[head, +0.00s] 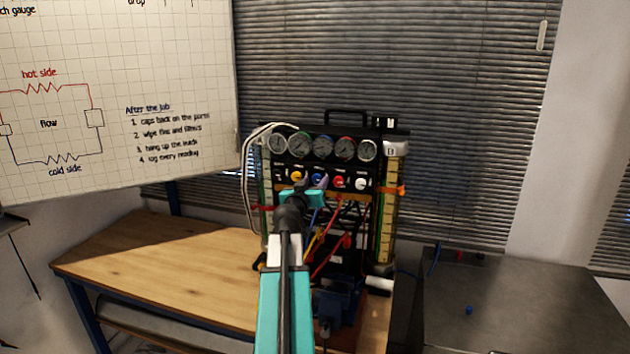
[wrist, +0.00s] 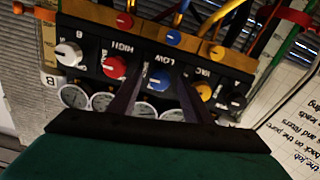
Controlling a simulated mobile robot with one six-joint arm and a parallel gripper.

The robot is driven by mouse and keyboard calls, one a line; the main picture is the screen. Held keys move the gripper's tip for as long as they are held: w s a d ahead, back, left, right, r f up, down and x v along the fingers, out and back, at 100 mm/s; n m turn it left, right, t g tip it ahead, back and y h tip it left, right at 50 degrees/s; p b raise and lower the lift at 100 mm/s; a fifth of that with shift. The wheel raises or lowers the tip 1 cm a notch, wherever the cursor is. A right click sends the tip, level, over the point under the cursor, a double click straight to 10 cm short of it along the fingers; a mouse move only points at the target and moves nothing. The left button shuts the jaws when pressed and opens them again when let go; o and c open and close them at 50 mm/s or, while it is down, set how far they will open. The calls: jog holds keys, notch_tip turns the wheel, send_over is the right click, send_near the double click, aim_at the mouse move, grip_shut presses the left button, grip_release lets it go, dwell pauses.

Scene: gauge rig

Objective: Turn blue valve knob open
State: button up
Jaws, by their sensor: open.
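The blue valve knob (wrist: 160,75) sits on the black panel of the gauge rig, under the label LOW in the wrist view, which shows the panel upside down. It also shows in the head view (head: 318,178), partly covered by my gripper. My gripper (wrist: 163,82) is open, with one dark finger on each side of the blue knob. Whether the fingers touch the knob I cannot tell. In the head view my gripper (head: 309,186) is up against the front of the rig.
The red knob (wrist: 115,67) and yellow knob (wrist: 203,90) flank the blue one closely. A white knob (wrist: 68,52) and a black knob (wrist: 237,100) are further out. Several gauges (head: 322,146) sit above the knobs. Coloured hoses (head: 340,225) hang below. The wooden bench (head: 160,260) is clear at left.

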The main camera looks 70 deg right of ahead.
jog(key=shift+d, duration=0.35)
jog(key=c, duration=1.1)
jog(key=shift+o, duration=0.2)
